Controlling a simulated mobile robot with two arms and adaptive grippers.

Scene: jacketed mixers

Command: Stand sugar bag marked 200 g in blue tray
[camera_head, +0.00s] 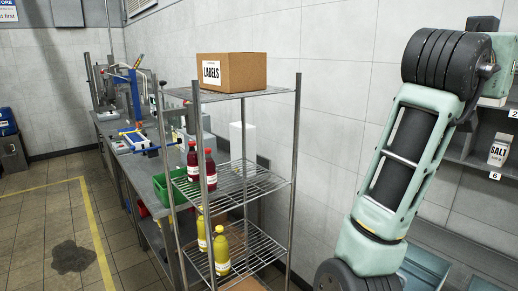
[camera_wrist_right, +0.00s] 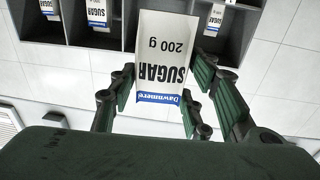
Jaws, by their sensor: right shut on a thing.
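The sugar bag marked 200 g (camera_wrist_right: 165,50) is white with a blue band and shows upside down in the right wrist view. My right gripper (camera_wrist_right: 160,88) is shut on it, with dark green fingers on both sides of the bag. In the head view my right arm crosses the right side, and its gripper is out of frame. My left gripper is in neither view. A blue-edged flat item (camera_head: 133,141) lies on the far bench; I cannot tell whether it is the blue tray.
A wire rack (camera_head: 238,187) stands mid-view with a LABELS carton (camera_head: 231,72), red bottles (camera_head: 193,163) and yellow bottles (camera_head: 221,250). A green crate (camera_head: 168,186) is behind it. Grey compartments (camera_wrist_right: 185,18) with other packs are beyond the bag.

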